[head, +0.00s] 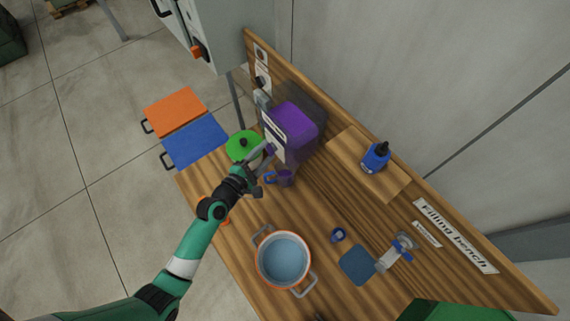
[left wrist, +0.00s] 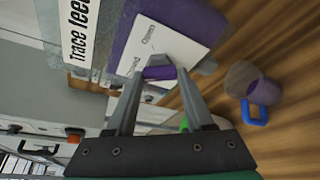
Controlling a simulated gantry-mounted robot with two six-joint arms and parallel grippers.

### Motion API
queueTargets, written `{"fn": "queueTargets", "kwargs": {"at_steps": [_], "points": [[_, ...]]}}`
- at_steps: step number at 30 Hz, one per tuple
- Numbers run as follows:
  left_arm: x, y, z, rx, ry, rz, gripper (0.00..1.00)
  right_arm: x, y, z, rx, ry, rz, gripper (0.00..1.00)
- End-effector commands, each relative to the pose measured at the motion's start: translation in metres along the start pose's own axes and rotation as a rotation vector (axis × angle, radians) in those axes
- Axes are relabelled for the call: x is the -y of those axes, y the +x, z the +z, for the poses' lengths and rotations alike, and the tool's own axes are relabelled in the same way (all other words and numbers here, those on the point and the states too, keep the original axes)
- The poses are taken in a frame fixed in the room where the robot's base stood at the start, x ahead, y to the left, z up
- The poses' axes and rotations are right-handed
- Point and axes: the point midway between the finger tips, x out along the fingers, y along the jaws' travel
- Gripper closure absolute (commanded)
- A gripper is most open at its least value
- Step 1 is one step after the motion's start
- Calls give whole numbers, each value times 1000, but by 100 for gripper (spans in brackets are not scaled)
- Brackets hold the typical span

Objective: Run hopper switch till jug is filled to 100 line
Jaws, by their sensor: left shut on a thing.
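The purple hopper (head: 292,130) stands on the wooden bench, with a white label reading "Trace feed" in part in the left wrist view (left wrist: 78,25). Its white switch plate (left wrist: 165,45) carries small lettering. My left gripper (head: 268,150) is at the hopper's front; in the left wrist view its fingers (left wrist: 158,78) are shut on the purple switch (left wrist: 158,72). A small cup-like jug (head: 286,177) with a blue handle stands just below the hopper; it also shows in the left wrist view (left wrist: 262,92). Its fill level and 100 line cannot be made out. My right gripper is not in view.
A pot (head: 283,259) of bluish liquid stands at the front of the bench. A dark blue pad (head: 358,265) lies to the right.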

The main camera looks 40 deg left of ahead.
Motion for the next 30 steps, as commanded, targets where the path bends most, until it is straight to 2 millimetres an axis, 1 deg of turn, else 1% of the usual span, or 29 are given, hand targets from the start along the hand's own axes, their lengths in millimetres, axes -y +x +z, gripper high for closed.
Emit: {"fn": "queueTargets", "kwargs": {"at_steps": [9,11,15,16,20,21,30], "points": [[-1,0,0,0,-11,-3,100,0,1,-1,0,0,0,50],[-2,0,1,0,-31,-12,100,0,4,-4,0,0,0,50],[-6,-1,1,-2,-133,-54,100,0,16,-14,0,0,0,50],[-2,0,0,-2,-136,-56,44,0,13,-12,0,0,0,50],[0,0,-1,0,-132,-55,21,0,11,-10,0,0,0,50],[0,0,-1,0,-132,-54,13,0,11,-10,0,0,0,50],[-1,-1,0,0,-131,-53,13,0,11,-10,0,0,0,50]]}}
